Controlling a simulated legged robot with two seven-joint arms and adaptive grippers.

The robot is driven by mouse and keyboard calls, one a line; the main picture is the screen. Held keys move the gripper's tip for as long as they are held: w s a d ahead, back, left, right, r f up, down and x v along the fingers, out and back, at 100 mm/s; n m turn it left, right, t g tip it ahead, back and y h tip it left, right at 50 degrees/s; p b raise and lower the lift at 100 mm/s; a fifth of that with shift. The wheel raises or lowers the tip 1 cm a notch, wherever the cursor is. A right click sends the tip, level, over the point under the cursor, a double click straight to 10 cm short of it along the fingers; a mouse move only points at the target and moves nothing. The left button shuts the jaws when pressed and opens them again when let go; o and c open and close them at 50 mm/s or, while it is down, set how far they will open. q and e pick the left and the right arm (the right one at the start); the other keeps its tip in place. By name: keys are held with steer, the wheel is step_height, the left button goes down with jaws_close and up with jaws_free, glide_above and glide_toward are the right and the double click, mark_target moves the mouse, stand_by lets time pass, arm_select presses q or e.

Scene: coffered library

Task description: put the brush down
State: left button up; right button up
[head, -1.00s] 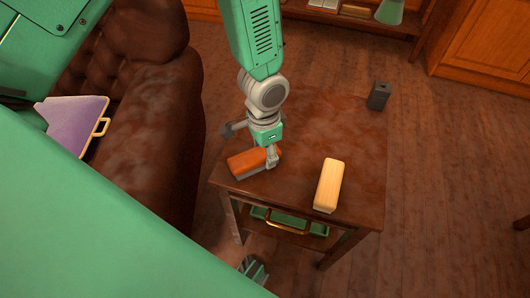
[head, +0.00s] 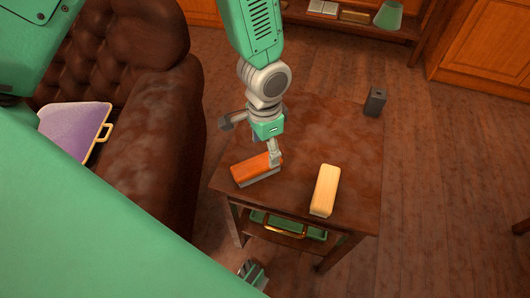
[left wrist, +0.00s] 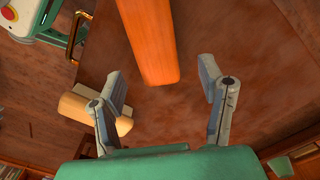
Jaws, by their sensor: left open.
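The brush with the orange-brown wooden back and grey underside (head: 256,170) lies on the dark wooden table, near its left front edge. My left gripper (head: 250,142) is open just behind and above it. One finger overlaps the brush's far edge in the head view; the other is spread out to the left. In the left wrist view the brush (left wrist: 143,40) lies beyond the open fingers (left wrist: 165,95), with nothing gripped between them. A green and grey part (head: 252,272) low in the head view may be my right gripper; its jaws are unclear.
A pale wooden block-shaped item (head: 325,190) lies to the right on the table (head: 320,140). A small dark box (head: 375,101) stands at the back right corner. A green tray with a brass handle (head: 285,228) sits below the tabletop. A leather sofa (head: 165,130) borders the left side.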

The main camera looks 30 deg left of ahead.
mark_target(266, 158)
arm_select(q)
step_height(266, 158, up, 7)
steer(key=p, duration=0.2)
steer(key=shift+a, duration=0.2)
steer(key=shift+d+r, duration=0.15)
steer(key=shift+d, duration=0.05)
